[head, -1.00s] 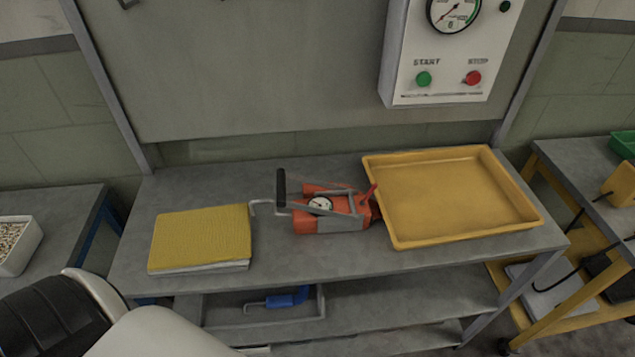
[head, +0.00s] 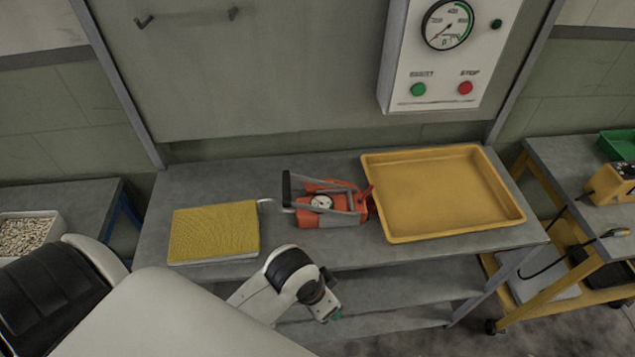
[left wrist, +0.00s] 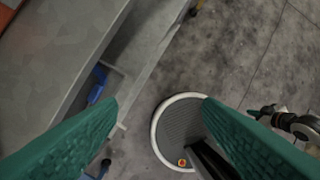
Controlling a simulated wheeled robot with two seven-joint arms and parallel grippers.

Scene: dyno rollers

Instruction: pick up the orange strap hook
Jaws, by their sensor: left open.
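A silver bent rod (head: 266,201) sticks out left from an orange tool with a dial gauge and black-ended lever (head: 322,216) on the workbench. It looks like the strap hook's metal end; I cannot tell which orange part is its handle. My left gripper (head: 332,314) is in front of the bench's front edge, apart from the hook and nearer to me. In the left wrist view its two green fingers (left wrist: 160,102) are spread apart with nothing between them; the orange hook does not show there.
A yellow pad (head: 213,230) lies left of the orange tool, and a yellow tray (head: 375,187) stands close on its right. A blue-handled item (left wrist: 97,84) lies on the lower shelf. Bare bench top (head: 295,250) shows in front of the tool.

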